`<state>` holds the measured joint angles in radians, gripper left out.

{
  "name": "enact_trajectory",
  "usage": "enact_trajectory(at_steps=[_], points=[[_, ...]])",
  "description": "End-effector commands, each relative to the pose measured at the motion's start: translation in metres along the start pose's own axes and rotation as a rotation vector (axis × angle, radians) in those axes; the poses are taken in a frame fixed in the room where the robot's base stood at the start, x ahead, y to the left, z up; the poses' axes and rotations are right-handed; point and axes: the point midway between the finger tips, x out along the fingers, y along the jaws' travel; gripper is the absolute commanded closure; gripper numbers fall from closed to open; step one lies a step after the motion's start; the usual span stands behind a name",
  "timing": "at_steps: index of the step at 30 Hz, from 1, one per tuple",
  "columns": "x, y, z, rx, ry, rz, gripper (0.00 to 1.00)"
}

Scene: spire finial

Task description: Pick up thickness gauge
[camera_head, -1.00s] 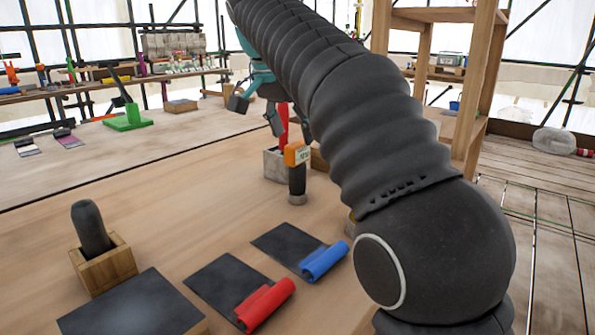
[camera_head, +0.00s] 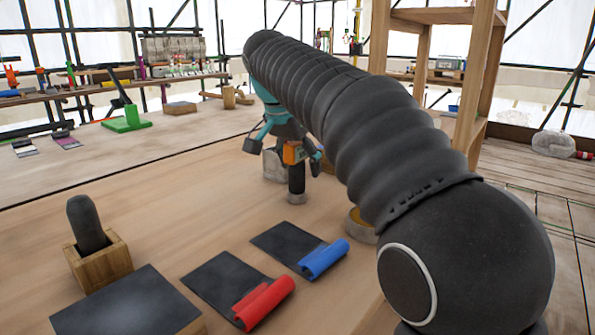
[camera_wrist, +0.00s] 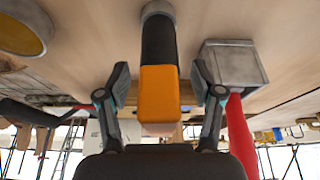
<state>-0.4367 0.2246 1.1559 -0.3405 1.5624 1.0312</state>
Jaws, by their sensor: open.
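The thickness gauge (camera_head: 297,180) appears to be the upright tool with an orange head, a black body and a grey round foot, standing on the wooden table. In the wrist view its orange head (camera_wrist: 159,95) is nearest the camera. My gripper (camera_head: 284,153) is at the gauge's head, with its fingers spread. In the wrist view my gripper (camera_wrist: 160,86) has one finger on each side of the orange head, with a visible gap on both sides. The arm and fingers partly cover the head in the head view.
A grey box (camera_wrist: 232,65) holding a red item (camera_wrist: 240,135) stands close beside the right finger in the wrist view. Blue-handled (camera_head: 323,260) and red-handled (camera_head: 264,303) dark plates and a wooden holder (camera_head: 102,268) lie nearer.

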Motion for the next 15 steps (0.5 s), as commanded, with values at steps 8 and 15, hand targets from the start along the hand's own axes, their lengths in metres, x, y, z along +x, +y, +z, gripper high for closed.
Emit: enact_trajectory(at_steps=[8,15], points=[[-0.0003,-0.0001,0.0001,0.0,0.0,0.0,0.91],[-0.0005,0.0,0.0,0.0,0.0,0.0,1.0]])
